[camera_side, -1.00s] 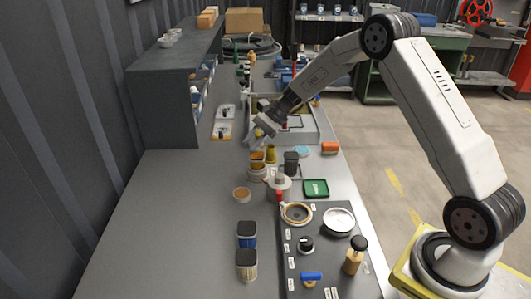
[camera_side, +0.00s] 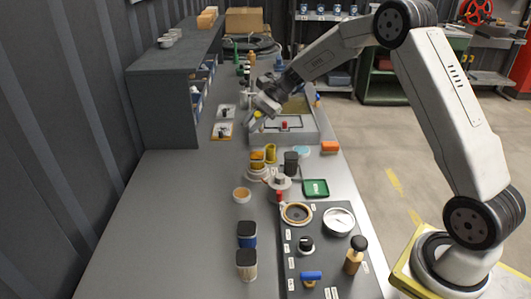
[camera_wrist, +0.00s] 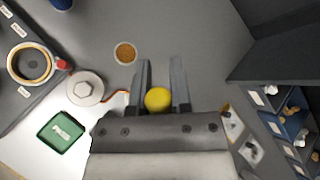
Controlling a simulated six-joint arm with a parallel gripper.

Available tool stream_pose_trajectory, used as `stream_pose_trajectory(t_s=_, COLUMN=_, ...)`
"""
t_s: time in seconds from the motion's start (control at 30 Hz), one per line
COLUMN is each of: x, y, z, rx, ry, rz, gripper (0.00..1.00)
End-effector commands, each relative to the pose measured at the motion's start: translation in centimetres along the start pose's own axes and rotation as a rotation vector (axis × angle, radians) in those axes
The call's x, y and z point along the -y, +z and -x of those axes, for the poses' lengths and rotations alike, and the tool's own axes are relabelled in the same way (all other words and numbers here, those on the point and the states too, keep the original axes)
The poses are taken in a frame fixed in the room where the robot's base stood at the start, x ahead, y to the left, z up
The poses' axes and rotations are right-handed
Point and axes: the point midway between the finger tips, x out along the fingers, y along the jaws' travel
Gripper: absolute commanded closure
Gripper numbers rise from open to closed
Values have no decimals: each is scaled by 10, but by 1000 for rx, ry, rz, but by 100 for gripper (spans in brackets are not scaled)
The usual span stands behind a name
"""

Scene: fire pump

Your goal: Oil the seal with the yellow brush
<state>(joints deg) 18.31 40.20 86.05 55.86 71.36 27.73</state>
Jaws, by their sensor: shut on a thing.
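My gripper (camera_side: 253,118) hangs in the air above the bench, past the yellow cups, in the side view. In the wrist view its two fingers (camera_wrist: 160,82) are closed around a round yellow thing (camera_wrist: 158,99), seen end-on, which looks like the yellow brush. Its bristles are hidden. A brown ring, likely the seal, sits in a pale round housing (camera_side: 297,213) on the dark panel, well apart from the gripper. The housing also shows at the left of the wrist view (camera_wrist: 30,62).
A small round bowl with amber contents (camera_side: 242,195) stands on the bench. Yellow cups (camera_side: 270,153), a dark cup (camera_side: 291,162), a green tray (camera_side: 315,188) and a capped bottle (camera_side: 355,255) stand nearby. The grey shelf unit (camera_side: 175,95) bounds the left. The front left bench is clear.

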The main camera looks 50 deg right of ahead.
Motion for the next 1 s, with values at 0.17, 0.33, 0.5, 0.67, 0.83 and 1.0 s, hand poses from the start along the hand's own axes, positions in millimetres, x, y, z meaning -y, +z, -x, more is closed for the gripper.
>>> stream_pose_trajectory(t_s=0.17, x=1, y=1, z=1, rx=0, ry=0, rz=0, gripper=100)
stream_pose_trajectory(t_s=0.33, x=1, y=1, z=1, rx=0, ry=0, rz=0, gripper=100)
stream_pose_trajectory(t_s=0.5, x=3, y=4, z=4, rx=0, ry=-1, rz=1, gripper=100)
stream_pose_trajectory(t_s=0.67, x=7, y=11, z=10, rx=0, ry=-1, rz=2, gripper=100)
stream_pose_trajectory(t_s=0.83, x=11, y=18, z=17, rx=0, ry=-2, rz=1, gripper=100)
stream_pose_trajectory(t_s=1.0, x=13, y=22, z=20, rx=0, ry=-1, rz=0, gripper=100)
